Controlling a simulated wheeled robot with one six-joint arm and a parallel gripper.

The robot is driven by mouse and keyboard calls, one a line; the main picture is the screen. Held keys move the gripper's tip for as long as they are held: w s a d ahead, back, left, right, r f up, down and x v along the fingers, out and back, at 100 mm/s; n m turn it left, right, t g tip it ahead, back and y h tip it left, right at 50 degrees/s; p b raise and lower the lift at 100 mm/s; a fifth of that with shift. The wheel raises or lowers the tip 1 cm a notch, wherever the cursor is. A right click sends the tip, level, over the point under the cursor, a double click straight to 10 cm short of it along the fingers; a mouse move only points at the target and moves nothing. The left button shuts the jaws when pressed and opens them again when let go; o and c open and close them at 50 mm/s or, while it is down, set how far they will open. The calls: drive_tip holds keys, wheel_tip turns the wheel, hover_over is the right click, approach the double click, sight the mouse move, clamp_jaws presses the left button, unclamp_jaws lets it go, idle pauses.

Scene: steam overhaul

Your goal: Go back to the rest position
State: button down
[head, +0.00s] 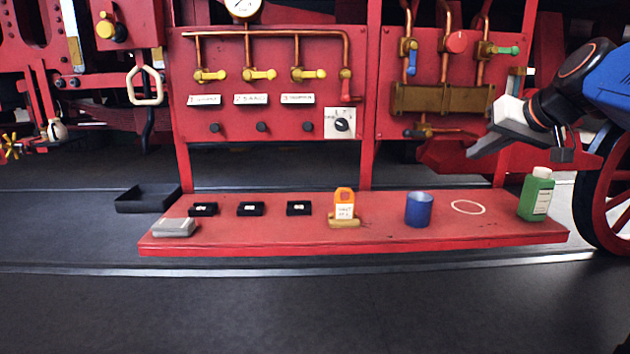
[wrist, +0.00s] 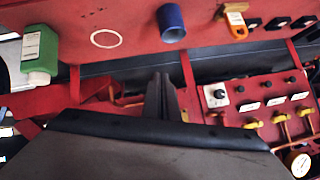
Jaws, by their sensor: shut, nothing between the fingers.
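My gripper (head: 480,148) is at the right of the head view, raised in front of the red machine and above the right part of the red bench (head: 280,237). Its fingers are shut and empty. In the wrist view my gripper (wrist: 161,80) shows its closed fingertips near the middle. The fingers touch nothing that I can see. My blue and grey arm comes in from the right edge of the head view.
On the bench stand a green bottle (head: 536,196), a blue cup (head: 418,210), an orange tag (head: 344,203) and several black blocks (head: 250,208). A black tray (head: 147,198) lies behind left. A red wheel (head: 612,190) is at right. The front floor is clear.

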drive_tip(key=s+a+f+g+h, duration=0.1)
drive_tip(key=s+a+f+g, duration=0.1)
drive_tip(key=s+f, duration=1.1)
drive_tip(key=s+a+f+n+g+h, duration=0.1)
drive_tip(key=s+a+f+g, duration=0.2)
drive_tip(key=s+f, duration=1)
wheel_tip(320, 180, down, 5)
drive_tip(key=shift+a+f+n, duration=0.2)
drive_tip(key=shift+a+n, duration=0.1)
drive_tip(key=shift+a, duration=0.35)
